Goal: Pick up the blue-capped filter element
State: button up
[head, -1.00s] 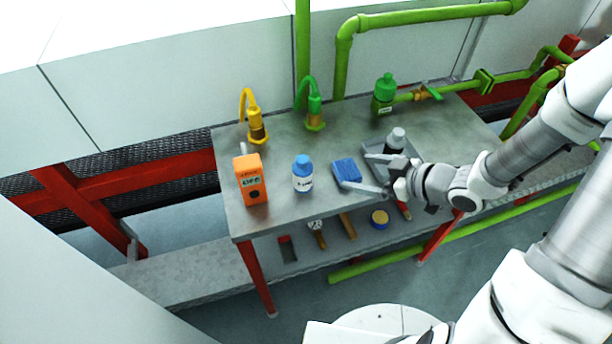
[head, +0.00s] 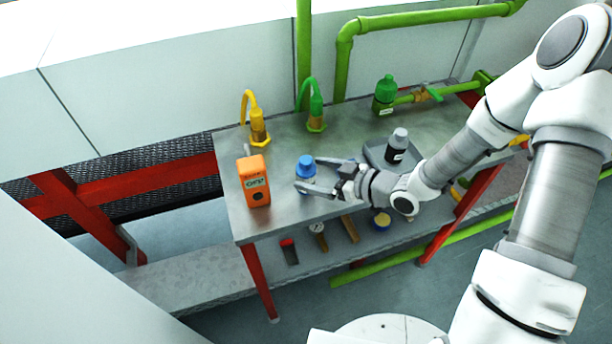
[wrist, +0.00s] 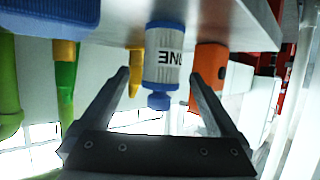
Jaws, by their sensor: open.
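The blue-capped filter element (head: 305,163) is a small white, bottle-like body with a blue cap, upright on the grey bench. In the wrist view it appears upside down (wrist: 164,68), with blue bands and dark lettering. My gripper (head: 309,173) is open and comes in low from the right, its fingers reaching to either side of the element in the head view. In the wrist view the element shows in the gap between the fingertips (wrist: 160,76). The fingers partly cover its lower body in the head view. I cannot tell whether either finger touches it.
An orange box (head: 254,182) stands close on the left. Yellow (head: 258,127) and green (head: 316,114) hooked fittings stand behind. A dark bottle with a grey cap (head: 397,146) is in a tray on the right. A blue block (wrist: 50,10) shows in the wrist view.

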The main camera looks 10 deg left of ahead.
jog(key=shift+x, duration=3)
jog(key=shift+s, duration=0.1)
grip_shut()
